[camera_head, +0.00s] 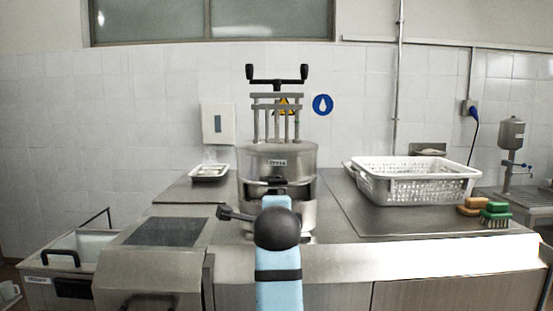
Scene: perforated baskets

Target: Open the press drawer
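The press (277,160) is a steel cylinder labelled "Press" in the middle of the counter, with upright rods and a black two-handled crank on top. Its lower steel part, below a dark gap, is largely hidden by one of my light blue arms with a dark round joint. This arm rises from the bottom centre, and I cannot tell which arm it is. A dark knobbed piece sticks out left of the joint; I cannot tell what it belongs to. I can make out neither gripper. Whether the press drawer is open is hidden.
A white perforated basket (376,187) stands on the counter at right, with sponges and a green brush (495,212) beside it. A small white tray (209,176) is behind left. A bin with a black handle (61,257) is at lower left. The counter between press and basket is clear.

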